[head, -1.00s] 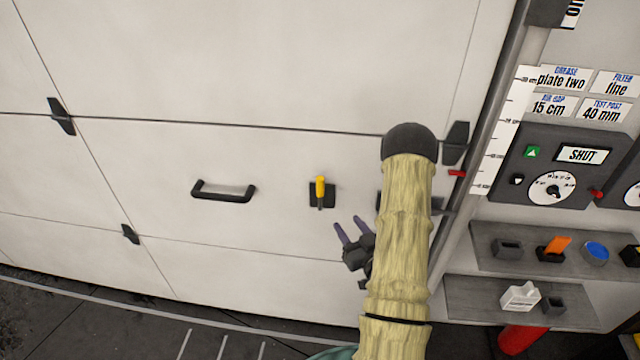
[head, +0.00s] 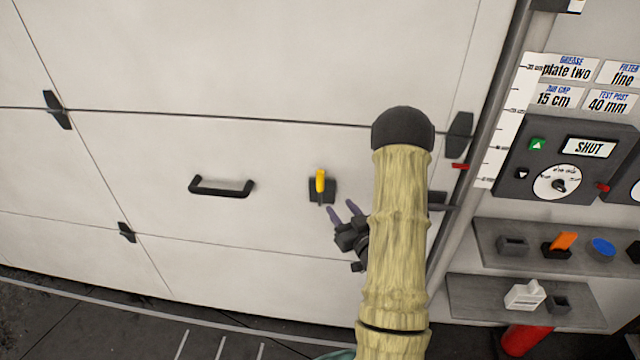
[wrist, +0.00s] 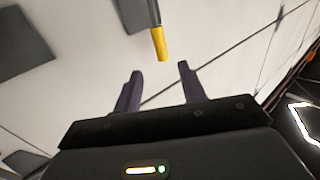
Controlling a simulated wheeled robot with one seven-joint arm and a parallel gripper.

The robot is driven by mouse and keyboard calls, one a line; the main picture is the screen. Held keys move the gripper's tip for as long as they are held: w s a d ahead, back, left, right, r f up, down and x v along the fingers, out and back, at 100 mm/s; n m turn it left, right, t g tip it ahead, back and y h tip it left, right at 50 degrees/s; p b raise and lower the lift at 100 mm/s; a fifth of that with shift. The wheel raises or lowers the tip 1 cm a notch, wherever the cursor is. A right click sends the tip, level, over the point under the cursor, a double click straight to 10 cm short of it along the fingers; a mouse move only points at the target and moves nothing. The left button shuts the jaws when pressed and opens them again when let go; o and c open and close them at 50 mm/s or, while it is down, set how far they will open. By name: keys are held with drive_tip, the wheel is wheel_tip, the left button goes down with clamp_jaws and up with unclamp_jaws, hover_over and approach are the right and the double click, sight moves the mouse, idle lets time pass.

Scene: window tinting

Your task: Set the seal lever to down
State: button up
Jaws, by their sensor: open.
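The seal lever (head: 320,181) is a yellow handle on a dark plate on the white sectional door, and its yellow grip points up in the head view. In the wrist view the yellow lever (wrist: 160,43) shows beyond the fingertips, roughly between them. My gripper (head: 343,209) is open, below and slightly right of the lever in the head view. Its two purple fingers also show in the wrist view (wrist: 159,68), apart with nothing between them. I see no contact with the lever.
A black pull handle (head: 221,187) is on the door left of the lever. At right stand a control panel (head: 565,165) reading SHUT, a white ruler strip (head: 507,120) and shelves (head: 485,240) with small items. My arm covers part of the door's right side.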

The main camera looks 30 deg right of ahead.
sight(322, 183)
drive_tip(key=w+p, duration=0.4)
drive_tip(key=w, duration=0.9)
drive_tip(key=shift+w, duration=0.15)
clamp_jaws()
